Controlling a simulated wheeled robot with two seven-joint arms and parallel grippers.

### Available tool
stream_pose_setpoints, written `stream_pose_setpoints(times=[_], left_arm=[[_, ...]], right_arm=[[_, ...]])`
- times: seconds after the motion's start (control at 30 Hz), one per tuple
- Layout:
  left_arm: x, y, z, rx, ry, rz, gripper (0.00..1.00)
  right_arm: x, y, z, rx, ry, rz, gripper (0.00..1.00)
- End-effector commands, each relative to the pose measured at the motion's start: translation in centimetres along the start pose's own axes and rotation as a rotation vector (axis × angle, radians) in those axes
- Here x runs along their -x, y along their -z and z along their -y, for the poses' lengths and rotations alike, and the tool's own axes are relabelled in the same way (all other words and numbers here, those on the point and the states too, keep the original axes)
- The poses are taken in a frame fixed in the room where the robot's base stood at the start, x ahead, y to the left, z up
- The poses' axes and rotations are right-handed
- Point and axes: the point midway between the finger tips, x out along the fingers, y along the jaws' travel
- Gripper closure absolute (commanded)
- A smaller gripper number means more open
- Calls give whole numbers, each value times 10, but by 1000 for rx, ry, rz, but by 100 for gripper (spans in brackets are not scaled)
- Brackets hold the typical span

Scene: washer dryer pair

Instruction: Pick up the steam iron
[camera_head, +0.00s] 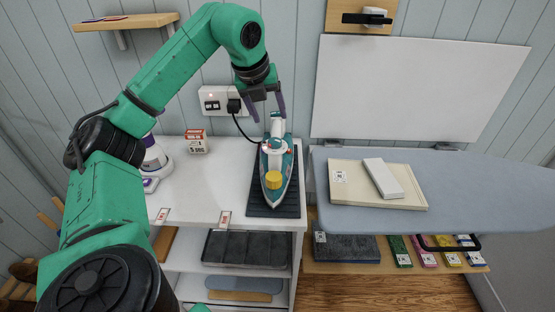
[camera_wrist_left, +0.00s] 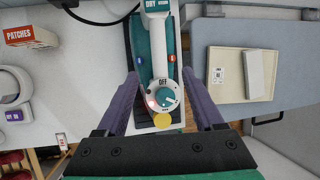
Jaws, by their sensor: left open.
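The steam iron (camera_head: 276,170), teal and white with a yellow round cap, rests on a dark ribbed mat (camera_head: 289,207) on the white counter. In the left wrist view the iron's white handle and dial (camera_wrist_left: 163,95) sit between my fingers, with OFF printed by the dial. My left gripper (camera_head: 268,112) is open over the back end of the iron, one finger to each side; it also shows in the left wrist view (camera_wrist_left: 163,88). I cannot tell whether the fingers touch it. My right gripper is not in view.
A wall socket (camera_head: 214,100) with a plugged cord is behind the iron. A small box (camera_head: 196,142) and a white-purple device (camera_head: 154,160) stand left. The blue ironing board (camera_head: 480,180) at right carries a cream tray (camera_head: 345,195) with a white block (camera_head: 383,178).

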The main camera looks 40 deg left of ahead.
Motion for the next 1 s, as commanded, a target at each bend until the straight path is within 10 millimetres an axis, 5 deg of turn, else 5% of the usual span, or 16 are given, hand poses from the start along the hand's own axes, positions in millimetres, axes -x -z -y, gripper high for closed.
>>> stream_pose_setpoints(times=[0.1,0.5,0.73,0.77,0.93,1.0], left_arm=[[-28,0,0,-2,-1,-3,31],[-92,-1,-1,-5,4,-3,31],[-99,-1,-1,-5,6,0,31],[-99,-1,-1,-5,6,0,35],[-99,-1,-1,-5,6,0,100],[-99,-1,-1,-5,6,0,100]], right_arm=[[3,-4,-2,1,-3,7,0],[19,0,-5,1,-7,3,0],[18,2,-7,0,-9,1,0],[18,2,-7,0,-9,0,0],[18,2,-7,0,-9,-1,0],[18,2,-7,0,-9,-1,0]])
